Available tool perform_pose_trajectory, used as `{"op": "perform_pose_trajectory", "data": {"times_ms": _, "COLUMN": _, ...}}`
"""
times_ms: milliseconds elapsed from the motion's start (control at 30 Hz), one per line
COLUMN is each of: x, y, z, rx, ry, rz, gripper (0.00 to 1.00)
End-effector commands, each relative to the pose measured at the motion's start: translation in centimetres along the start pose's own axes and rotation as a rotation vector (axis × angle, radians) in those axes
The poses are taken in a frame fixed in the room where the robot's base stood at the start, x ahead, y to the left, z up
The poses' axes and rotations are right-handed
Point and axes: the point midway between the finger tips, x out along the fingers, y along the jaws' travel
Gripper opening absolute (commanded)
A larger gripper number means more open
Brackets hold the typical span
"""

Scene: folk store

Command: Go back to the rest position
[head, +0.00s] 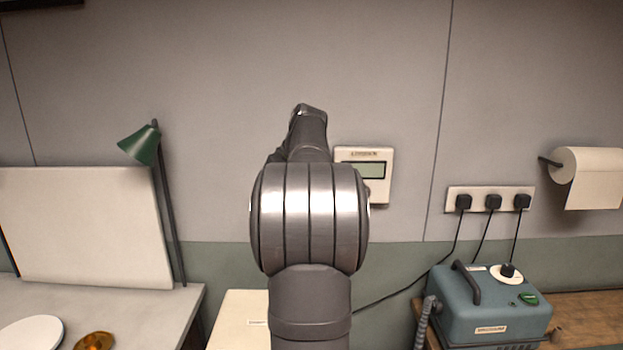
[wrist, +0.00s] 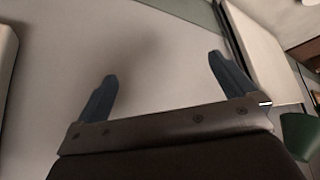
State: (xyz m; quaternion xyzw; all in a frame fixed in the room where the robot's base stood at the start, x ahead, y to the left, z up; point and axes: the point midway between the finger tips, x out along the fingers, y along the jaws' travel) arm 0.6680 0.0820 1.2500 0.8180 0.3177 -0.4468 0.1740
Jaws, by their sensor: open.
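My gripper (wrist: 160,85) shows in the wrist view with its two blue fingers spread wide apart. It is open and nothing is between the fingers. Behind the fingers is a plain pale surface, out of focus. In the head view my arm rises in the middle of the picture, and its grey links hide the gripper there.
At left in the head view are a green lamp (head: 141,146), a white board (head: 84,226), a white plate (head: 31,333) and an amber dish (head: 94,341) on a table. At right are a blue machine (head: 487,310), plugs and a paper roll (head: 593,178). A wall unit (head: 381,188) is partly behind my arm.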

Motion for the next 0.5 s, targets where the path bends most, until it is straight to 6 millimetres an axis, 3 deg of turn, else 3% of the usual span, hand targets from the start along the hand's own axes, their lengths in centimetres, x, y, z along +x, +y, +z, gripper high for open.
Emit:
{"op": "perform_pose_trajectory", "data": {"times_ms": 300, "x": -5.0, "y": 3.8, "z": 1.2, "rx": 0.058, "ry": 0.002, "rz": 0.038, "gripper": 1.0}}
{"op": "perform_pose_trajectory", "data": {"times_ms": 500, "x": -7.2, "y": 5.2, "z": 1.8, "rx": 0.082, "ry": 0.001, "rz": 0.054, "gripper": 1.0}}
